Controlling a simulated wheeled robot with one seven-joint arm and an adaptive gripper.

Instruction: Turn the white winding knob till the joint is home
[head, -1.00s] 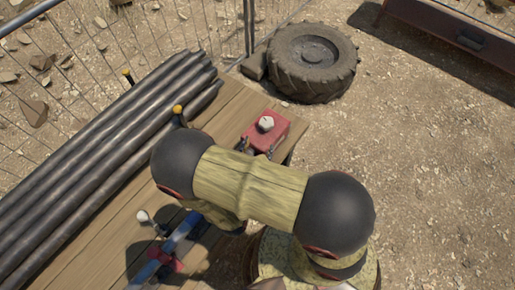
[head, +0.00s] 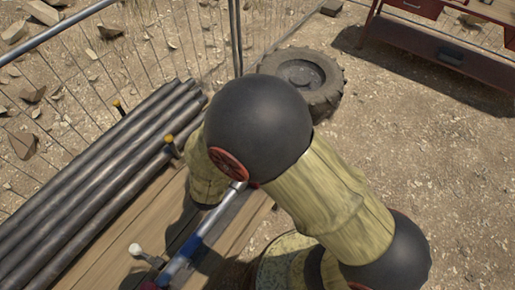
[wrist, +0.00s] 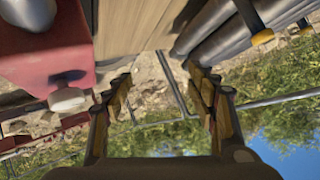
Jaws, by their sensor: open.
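In the wrist view a red box (wrist: 38,58) fills the upper left corner, with a white round knob (wrist: 67,99) sticking out from its face. My gripper (wrist: 163,90) is open and empty; the knob is just left of its left finger, not between the fingers. In the head view my arm hides the red box and my gripper. A blue bar (head: 186,252) with a silver rod lies on the wooden table (head: 110,262), with a white-ended lever (head: 135,250) beside it. I cannot tell how the bar and box connect.
Several dark pipes (head: 95,165) lie along the table's left side, held by yellow-capped posts (head: 168,138). A wire fence stands behind. A tyre (head: 318,82) lies on the ground beyond, and a red bench (head: 430,42) stands at the back right. The gravel at right is clear.

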